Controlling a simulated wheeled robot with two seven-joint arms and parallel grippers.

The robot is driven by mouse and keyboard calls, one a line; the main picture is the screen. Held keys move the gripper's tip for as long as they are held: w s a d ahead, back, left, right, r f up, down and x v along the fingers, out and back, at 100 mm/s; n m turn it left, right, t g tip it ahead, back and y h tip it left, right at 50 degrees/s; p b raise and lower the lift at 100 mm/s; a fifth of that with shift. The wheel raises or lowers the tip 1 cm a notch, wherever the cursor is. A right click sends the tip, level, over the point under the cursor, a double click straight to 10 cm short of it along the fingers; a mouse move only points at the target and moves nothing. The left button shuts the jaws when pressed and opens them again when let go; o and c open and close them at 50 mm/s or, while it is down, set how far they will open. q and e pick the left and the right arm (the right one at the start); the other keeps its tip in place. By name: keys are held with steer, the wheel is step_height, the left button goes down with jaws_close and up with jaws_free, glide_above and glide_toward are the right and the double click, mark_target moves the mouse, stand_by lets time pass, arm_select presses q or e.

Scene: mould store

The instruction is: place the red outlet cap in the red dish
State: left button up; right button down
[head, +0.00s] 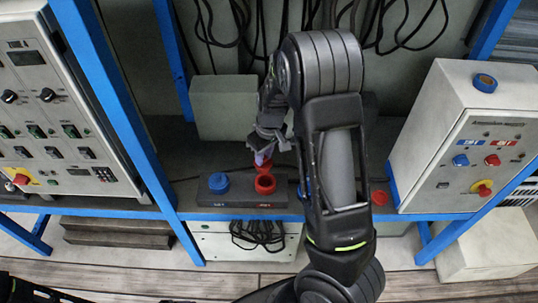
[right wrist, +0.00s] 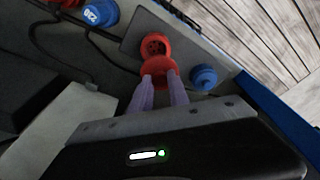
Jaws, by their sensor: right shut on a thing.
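My right gripper (head: 262,156) is shut on the red outlet cap (right wrist: 158,73), held between its two pale purple fingertips (right wrist: 160,88). In the right wrist view the cap overlaps the edge of the red outlet (right wrist: 154,45), whose holed face shows. I cannot tell whether cap and outlet touch. In the head view the outlet (head: 265,185) sits on a dark block, just below the gripper. A red round thing, seemingly the red dish (head: 379,197), lies on the shelf right of my right arm. My left gripper is not in view.
A blue cap (head: 218,183) sits on the block left of the outlet. A blue plug marked 220 (right wrist: 100,12) lies on the other side. Control boxes stand left (head: 60,110) and right (head: 455,140). Blue frame posts and hanging cables surround the shelf.

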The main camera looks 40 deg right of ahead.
steer(key=w+a+r, duration=0.2)
steer(key=a+r, duration=0.4)
steer(key=a, duration=0.2)
steer(key=w+a+r+m, duration=0.1)
steer(key=a+r, duration=0.5)
steer(key=a, duration=0.2)
steer(key=shift+w+a+r+m, duration=0.3)
steer(key=shift+w+a, duration=0.05)
steer(key=shift+w, duration=0.05)
